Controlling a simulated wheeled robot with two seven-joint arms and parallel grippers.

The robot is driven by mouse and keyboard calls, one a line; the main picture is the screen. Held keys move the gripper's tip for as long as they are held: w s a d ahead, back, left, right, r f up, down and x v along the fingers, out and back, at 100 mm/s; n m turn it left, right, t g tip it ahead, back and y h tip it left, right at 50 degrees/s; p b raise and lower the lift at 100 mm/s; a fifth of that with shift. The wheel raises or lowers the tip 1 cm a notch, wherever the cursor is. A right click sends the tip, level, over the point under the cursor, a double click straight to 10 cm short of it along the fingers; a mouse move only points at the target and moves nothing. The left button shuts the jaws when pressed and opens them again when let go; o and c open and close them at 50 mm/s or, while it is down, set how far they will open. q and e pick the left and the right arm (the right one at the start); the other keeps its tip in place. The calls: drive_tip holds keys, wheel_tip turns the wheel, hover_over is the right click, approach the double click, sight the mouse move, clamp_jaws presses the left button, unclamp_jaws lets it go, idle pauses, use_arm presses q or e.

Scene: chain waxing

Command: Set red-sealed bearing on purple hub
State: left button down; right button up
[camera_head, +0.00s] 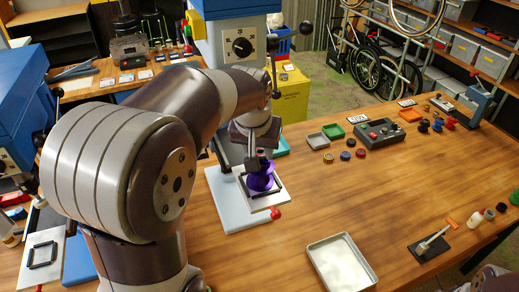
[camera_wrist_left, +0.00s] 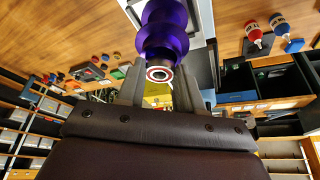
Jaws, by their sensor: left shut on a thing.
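The purple hub (camera_head: 259,180) stands on a pale plate with a black square frame, near the middle of the head view. It also shows in the left wrist view (camera_wrist_left: 163,32). The red-sealed bearing (camera_wrist_left: 158,74), a small ring with red and white bands, is between the fingertips of my left gripper (camera_wrist_left: 158,86), which is shut on it. In the head view my left gripper (camera_head: 257,156) is right over the hub, and the bearing is not clear there. The bearing is close to the hub's end; I cannot tell whether they touch. My right gripper is not in view.
A blue-and-white press (camera_head: 237,42) stands behind the hub. A metal tray (camera_head: 371,275) lies at the front.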

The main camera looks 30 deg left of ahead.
use_arm(q)
drive_tip(key=shift+s+f, duration=0.15)
drive_tip(key=shift+s+d, duration=0.15)
drive_tip(key=shift+s, duration=0.15)
drive_tip(key=shift+f, duration=0.1)
drive_tip(key=c, duration=0.7)
unclamp_jaws()
drive_tip(key=shift+w, duration=0.2)
drive_tip(key=shift+c, duration=0.2)
drive_tip(key=shift+s, duration=0.1)
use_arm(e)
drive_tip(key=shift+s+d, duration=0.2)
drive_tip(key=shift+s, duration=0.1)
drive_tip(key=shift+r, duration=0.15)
